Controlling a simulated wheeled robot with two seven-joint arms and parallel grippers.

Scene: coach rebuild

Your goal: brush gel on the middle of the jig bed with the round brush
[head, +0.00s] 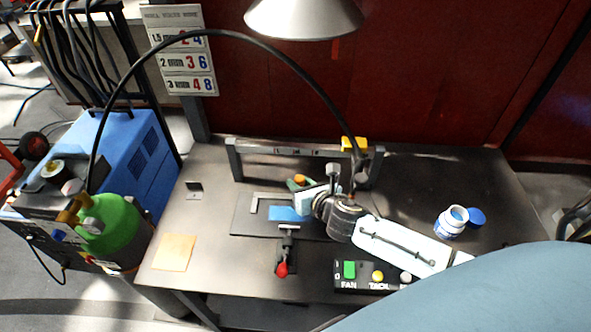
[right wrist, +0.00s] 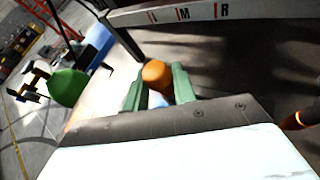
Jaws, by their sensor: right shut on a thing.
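My right gripper (head: 298,183) reaches in from the right over the back of the jig bed. It also shows in the right wrist view (right wrist: 160,82), with green fingers shut on the round brush (right wrist: 157,72). Only the brush's orange rounded end shows clearly between the fingers; its bristles are hidden, so I cannot tell if they touch the bed. The jig bed (head: 246,222) is a dark plate on the bench with a pale angled bracket (head: 254,205). A flat blue patch (head: 287,213) lies at its middle, just in front of the gripper. My left gripper is not in view.
A rail frame (head: 290,151) marked with letters stands behind the bed. A red-handled clamp (head: 282,268) is in front. An open white-and-blue jar (head: 452,222) and blue lid (head: 477,217) stand right. A FAN switch box (head: 365,275) sits at the front edge. A lamp (head: 304,18) hangs above.

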